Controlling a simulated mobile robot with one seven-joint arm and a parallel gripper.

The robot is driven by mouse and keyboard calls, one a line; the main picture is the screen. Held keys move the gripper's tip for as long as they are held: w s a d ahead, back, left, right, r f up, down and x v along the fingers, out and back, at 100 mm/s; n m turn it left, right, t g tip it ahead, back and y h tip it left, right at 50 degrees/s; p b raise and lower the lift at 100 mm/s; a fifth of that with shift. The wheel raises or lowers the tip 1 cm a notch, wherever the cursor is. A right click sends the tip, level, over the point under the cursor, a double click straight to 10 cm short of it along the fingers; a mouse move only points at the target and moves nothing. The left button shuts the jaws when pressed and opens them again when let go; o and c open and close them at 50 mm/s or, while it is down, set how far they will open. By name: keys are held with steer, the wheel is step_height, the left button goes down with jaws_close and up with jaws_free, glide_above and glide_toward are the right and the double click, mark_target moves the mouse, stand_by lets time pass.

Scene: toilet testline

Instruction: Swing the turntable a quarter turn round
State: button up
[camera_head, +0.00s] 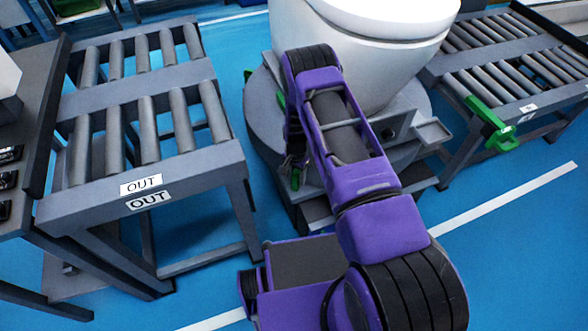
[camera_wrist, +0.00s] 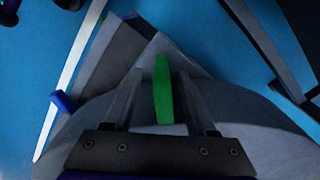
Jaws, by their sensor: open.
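The grey round turntable (camera_head: 258,108) carries a white toilet (camera_head: 385,45). My purple arm reaches across its front and hides part of it. My gripper (camera_head: 295,165) is at the turntable's left front side, partly hidden by my arm in the head view. In the wrist view my gripper (camera_wrist: 162,85) is open, one finger on each side of a green handle (camera_wrist: 162,100). I cannot tell whether the fingers touch it. The grey turntable surface (camera_wrist: 260,130) spreads behind the gripper. A green piece also shows beside my gripper in the head view (camera_head: 295,179).
A roller conveyor marked OUT (camera_head: 150,170) stands close on the left. Another roller conveyor (camera_head: 510,65) stands on the right, with a green clamp-like part (camera_head: 490,125) at its near end. The blue floor (camera_head: 530,230) is clear at the front right.

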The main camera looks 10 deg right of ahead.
mark_target(295, 185)
step_height(295, 185, down, 6)
steer(key=shift+w+b, duration=0.15)
steer(key=shift+b, duration=0.3)
jaws_close()
stand_by(1.2)
